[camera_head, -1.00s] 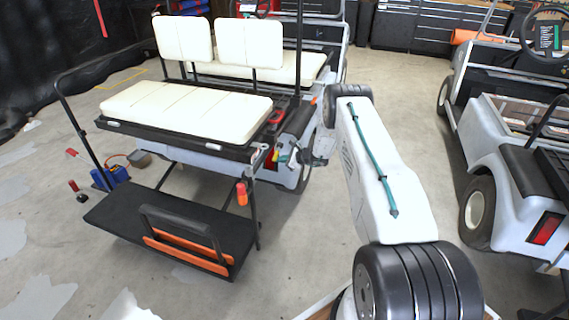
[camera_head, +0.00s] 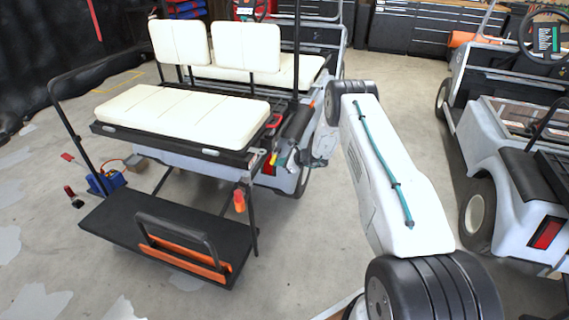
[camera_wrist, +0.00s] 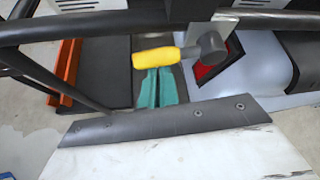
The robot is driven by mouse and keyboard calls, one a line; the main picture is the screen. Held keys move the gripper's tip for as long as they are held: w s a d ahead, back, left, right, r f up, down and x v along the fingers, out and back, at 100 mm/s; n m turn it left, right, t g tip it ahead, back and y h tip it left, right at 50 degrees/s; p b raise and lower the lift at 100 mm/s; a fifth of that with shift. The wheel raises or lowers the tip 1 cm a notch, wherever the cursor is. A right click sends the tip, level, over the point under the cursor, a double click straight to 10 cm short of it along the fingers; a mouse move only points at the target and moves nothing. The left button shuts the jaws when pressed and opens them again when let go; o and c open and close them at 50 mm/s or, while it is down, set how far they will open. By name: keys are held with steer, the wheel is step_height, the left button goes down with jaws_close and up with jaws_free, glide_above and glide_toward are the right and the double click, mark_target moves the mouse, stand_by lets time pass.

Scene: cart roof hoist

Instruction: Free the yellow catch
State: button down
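The yellow catch (camera_wrist: 157,57) is a rounded yellow handle on a grey metal pivot, lying sideways beside the dark rail of the white cart. In the head view the catch (camera_head: 273,159) is a small yellow spot at the right rear corner of the cart, below the seat. My gripper (camera_wrist: 158,75) has two teal fingers that lie side by side with only a thin line between them. Their tips are just below the yellow handle in the wrist view; I cannot tell whether they touch it. In the head view my gripper (camera_head: 283,157) is small and partly hidden by my wrist.
The cart's cream rear seat (camera_head: 182,112) and black footplate (camera_head: 125,215) with an orange-edged grab bar are at left. A red-orange handle (camera_head: 239,202) hangs by a thin post. A second cart (camera_head: 510,190) stands at right.

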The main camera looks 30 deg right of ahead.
steer(key=shift+w+a+r, duration=0.15)
